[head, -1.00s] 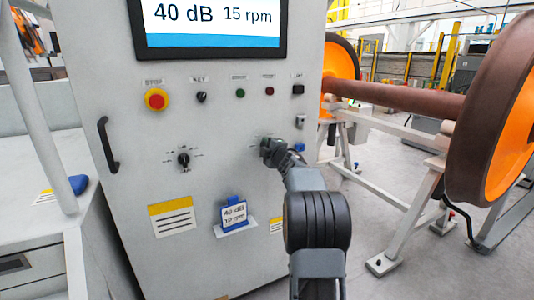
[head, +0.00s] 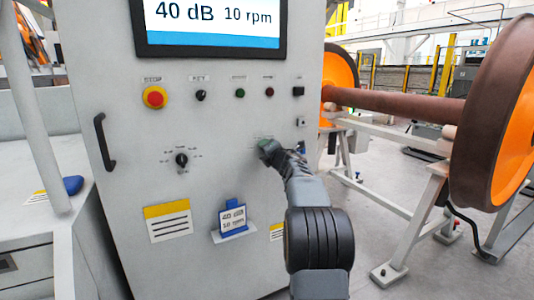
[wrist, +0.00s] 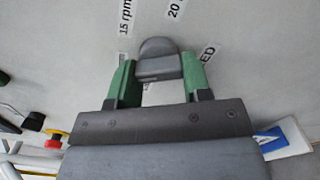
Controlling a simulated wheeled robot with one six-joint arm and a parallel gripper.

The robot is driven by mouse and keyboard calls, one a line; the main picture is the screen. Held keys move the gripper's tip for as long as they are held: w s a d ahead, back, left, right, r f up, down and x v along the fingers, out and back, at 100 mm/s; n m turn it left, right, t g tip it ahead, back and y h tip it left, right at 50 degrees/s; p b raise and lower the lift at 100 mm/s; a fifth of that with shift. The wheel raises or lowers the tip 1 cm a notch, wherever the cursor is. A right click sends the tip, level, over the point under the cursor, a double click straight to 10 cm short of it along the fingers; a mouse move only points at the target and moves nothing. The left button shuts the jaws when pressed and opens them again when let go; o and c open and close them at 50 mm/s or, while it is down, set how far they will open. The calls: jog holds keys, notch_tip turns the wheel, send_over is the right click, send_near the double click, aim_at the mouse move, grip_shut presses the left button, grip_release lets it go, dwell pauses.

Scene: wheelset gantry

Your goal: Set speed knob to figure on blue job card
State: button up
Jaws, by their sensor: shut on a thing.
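The speed knob (wrist: 158,58) is a dark rounded knob on the pale panel, seen in the wrist view between my gripper's two green fingers. My gripper (wrist: 158,76) is shut on it; in the head view my gripper (head: 266,148) is against the panel and hides the knob. Printed labels reading "15 rpm", "20" and "ED" show around the knob; its pointer is not clear. The screen (head: 212,18) reads 40 dB, 10 rpm.
A second knob (head: 181,160) is left of my gripper. A red emergency stop (head: 154,97), a key switch (head: 201,96) and small buttons sit above. A door handle (head: 105,142) is at the left. An orange wheelset (head: 400,98) on stands is at the right.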

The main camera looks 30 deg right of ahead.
dwell(0.4)
jog(key=o, duration=0.9)
jog(key=s, duration=0.4)
jog(key=s+a, duration=0.1)
jog(key=s, duration=0.8)
jog(key=shift+s+a, duration=0.35)
jog(key=shift+a, duration=0.05)
